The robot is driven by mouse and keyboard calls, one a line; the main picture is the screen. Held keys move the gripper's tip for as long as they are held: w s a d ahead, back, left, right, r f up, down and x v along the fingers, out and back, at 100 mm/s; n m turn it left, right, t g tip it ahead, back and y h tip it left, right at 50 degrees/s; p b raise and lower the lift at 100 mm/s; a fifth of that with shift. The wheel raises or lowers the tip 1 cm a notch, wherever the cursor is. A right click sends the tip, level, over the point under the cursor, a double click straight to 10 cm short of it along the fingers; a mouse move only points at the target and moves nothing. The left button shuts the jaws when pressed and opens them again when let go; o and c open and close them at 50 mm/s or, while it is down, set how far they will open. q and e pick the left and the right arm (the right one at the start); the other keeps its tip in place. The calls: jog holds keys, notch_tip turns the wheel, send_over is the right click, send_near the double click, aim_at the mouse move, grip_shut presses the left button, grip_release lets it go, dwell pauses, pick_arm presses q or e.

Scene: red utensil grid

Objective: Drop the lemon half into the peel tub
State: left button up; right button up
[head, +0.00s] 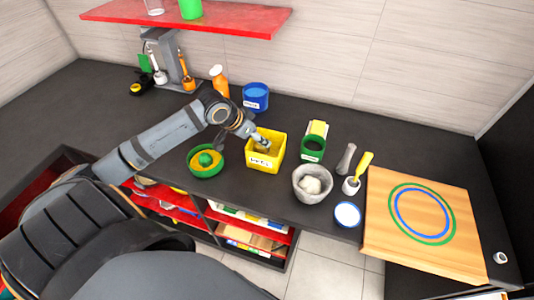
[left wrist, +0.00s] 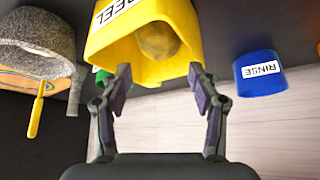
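The yellow tub (head: 265,162), labelled PEEL, stands on the dark counter; it also fills the top of the left wrist view (left wrist: 115,40). A dull yellow-brown rounded thing, which looks like the lemon half (left wrist: 160,40), lies inside it, apart from my fingers. My left gripper (head: 262,142) is over the tub's opening in the head view. In the left wrist view its two fingers (left wrist: 160,78) are spread wide with nothing between them. My right gripper is not in view.
A green juicer (head: 205,160) is left of the tub. A blue RINSE tub (head: 256,97) stands behind, a green container (head: 312,148) and a grey mortar (head: 312,183) to the right. A wooden board (head: 420,220) lies further right.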

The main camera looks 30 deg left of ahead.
pick_arm(q)
jog(key=shift+o, duration=1)
jog(key=shift+r, duration=0.1)
notch_tip(320, 180, up, 10)
